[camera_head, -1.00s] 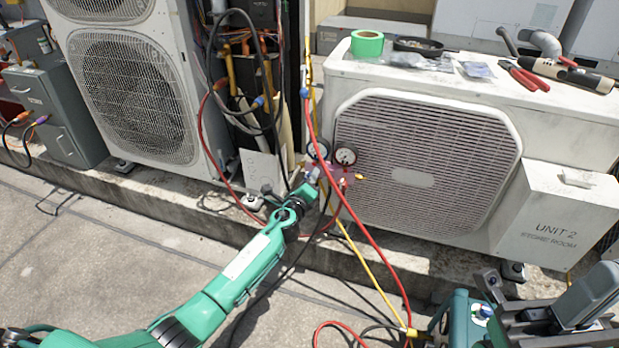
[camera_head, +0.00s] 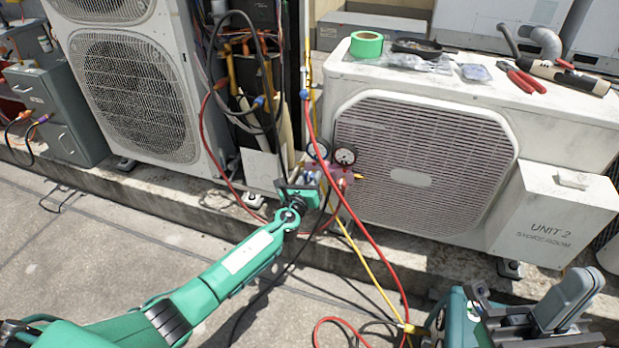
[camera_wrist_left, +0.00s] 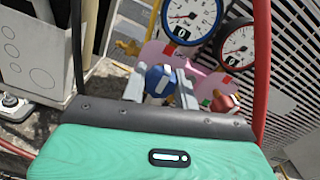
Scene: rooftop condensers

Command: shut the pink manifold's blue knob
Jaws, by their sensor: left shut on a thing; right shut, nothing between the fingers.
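The pink manifold (camera_head: 336,176) hangs in front of the large condenser, with two round gauges (camera_head: 344,157) on top. In the left wrist view the manifold's pink body (camera_wrist_left: 201,75) shows a blue knob (camera_wrist_left: 160,80) and a red knob (camera_wrist_left: 222,103) to its right. My left gripper (camera_wrist_left: 160,87) is shut on the blue knob, one finger on each side of it. In the head view my left gripper (camera_head: 308,182) covers part of the manifold. My right gripper (camera_head: 478,296) is shut and empty at the lower right, away from the manifold.
Red, yellow and black hoses (camera_head: 360,225) hang around the manifold and run to the ground. The condenser marked Unit 2 (camera_head: 425,170) stands close behind; green tape (camera_head: 367,44) and tools lie on its top. Open paving (camera_head: 120,240) lies at the left.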

